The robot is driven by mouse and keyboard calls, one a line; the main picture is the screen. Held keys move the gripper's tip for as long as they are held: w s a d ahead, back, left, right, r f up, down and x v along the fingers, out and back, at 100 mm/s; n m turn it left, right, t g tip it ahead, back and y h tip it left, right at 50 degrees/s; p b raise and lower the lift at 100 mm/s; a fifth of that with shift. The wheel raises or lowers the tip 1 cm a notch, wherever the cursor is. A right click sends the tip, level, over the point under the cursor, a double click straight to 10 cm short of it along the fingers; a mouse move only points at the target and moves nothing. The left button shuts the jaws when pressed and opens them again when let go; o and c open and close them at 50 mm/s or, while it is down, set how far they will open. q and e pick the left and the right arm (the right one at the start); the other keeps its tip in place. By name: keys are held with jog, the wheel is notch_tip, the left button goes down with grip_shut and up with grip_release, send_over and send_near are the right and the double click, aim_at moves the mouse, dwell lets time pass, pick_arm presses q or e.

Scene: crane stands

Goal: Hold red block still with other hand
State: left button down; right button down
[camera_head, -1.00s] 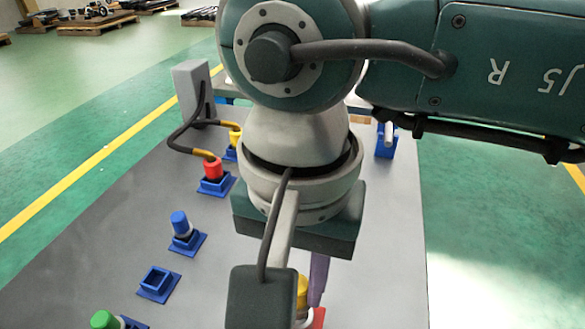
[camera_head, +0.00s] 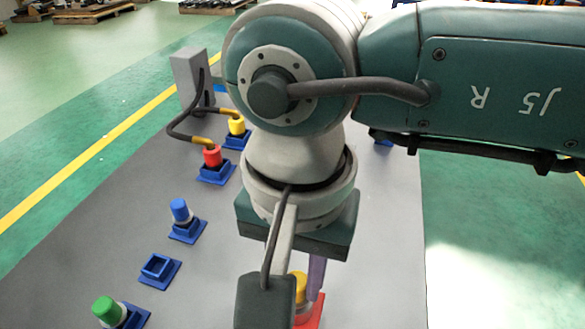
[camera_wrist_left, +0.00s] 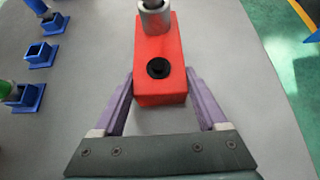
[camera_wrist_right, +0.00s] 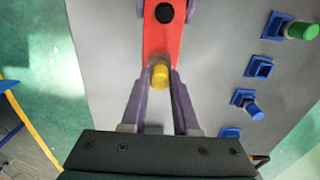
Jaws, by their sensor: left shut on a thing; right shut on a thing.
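The red block (camera_wrist_left: 158,50) lies on the grey table, with a round black hole in its top. My left gripper (camera_wrist_left: 159,88) is shut on the block's near end, its purple fingers along both sides in the left wrist view. A metal cylinder with a yellow top (camera_wrist_right: 160,75) stands upright at the block's other end. My right gripper (camera_wrist_right: 162,82) is shut on this cylinder. In the head view, the yellow top (camera_head: 299,285) and a corner of the red block (camera_head: 312,310) show beside a purple finger; my right arm hides much of that area.
Blue holders stand on the table's left side: one empty (camera_head: 158,270), others with a blue-topped piece (camera_head: 180,212) and a green-topped piece (camera_head: 108,308). Red (camera_head: 212,157) and yellow (camera_head: 236,127) plugs are cabled to a grey box (camera_head: 192,80).

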jog(key=shift+f, duration=0.5)
jog(key=c, duration=0.6)
grip_release()
jog(key=shift+r, duration=0.15)
jog(key=shift+r, duration=2.45)
notch_tip(320, 180, up, 12)
pick_arm(q)
grip_release()
